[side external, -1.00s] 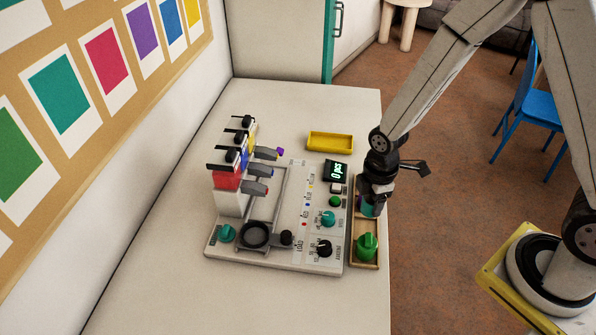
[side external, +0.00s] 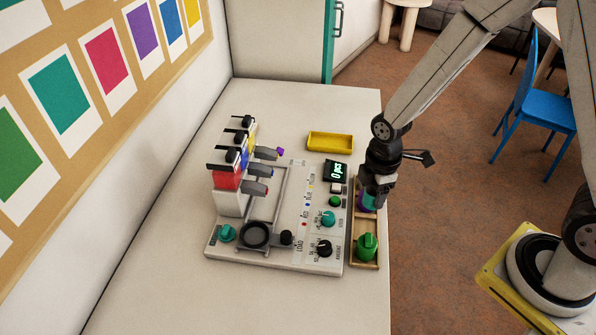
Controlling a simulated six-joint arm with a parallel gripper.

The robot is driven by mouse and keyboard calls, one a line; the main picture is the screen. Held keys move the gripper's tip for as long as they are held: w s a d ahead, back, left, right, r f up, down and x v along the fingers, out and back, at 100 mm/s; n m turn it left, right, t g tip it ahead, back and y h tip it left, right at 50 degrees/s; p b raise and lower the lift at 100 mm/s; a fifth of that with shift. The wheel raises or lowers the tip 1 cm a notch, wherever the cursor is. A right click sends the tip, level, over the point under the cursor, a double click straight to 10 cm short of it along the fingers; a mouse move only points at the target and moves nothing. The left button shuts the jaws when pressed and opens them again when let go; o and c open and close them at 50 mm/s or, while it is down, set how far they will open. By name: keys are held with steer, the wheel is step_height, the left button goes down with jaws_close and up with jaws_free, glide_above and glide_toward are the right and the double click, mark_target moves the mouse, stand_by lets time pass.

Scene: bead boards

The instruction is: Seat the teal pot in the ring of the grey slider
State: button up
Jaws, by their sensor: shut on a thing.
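My gripper (side external: 369,194) is shut on the teal pot (side external: 370,203), over the far part of a narrow wooden tray at the board's right edge. The pot shows teal with a purple patch, and the fingers partly hide it. I cannot tell whether its base is clear of the tray. The grey slider's dark round ring (side external: 255,235) sits at the front left of the board and looks empty, with a black knob (side external: 286,238) to its right. The pot is well to the right of the ring and farther back.
A green pot (side external: 366,247) stands in the near part of the wooden tray (side external: 360,222). Red, blue and yellow dispensers (side external: 228,180) rise at the board's left. Dials and a display (side external: 336,172) fill its right side. A yellow tray (side external: 330,141) lies behind.

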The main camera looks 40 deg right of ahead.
steer(key=shift+a, duration=0.1)
steer(key=w+a+n, duration=0.2)
steer(key=w+a, duration=0.4)
steer(key=a, duration=0.5)
steer(key=w+a+n, duration=0.2)
steer(key=w+a, duration=0.4)
steer(key=a, duration=0.6)
steer(key=shift+a+r, duration=0.25)
steer(key=shift+r, duration=0.1)
steer(key=shift+f, duration=0.15)
steer(key=shift+f, duration=2.55)
steer(key=shift+f, duration=1)
steer(key=o, duration=1.3)
steer(key=shift+o, duration=0.2)
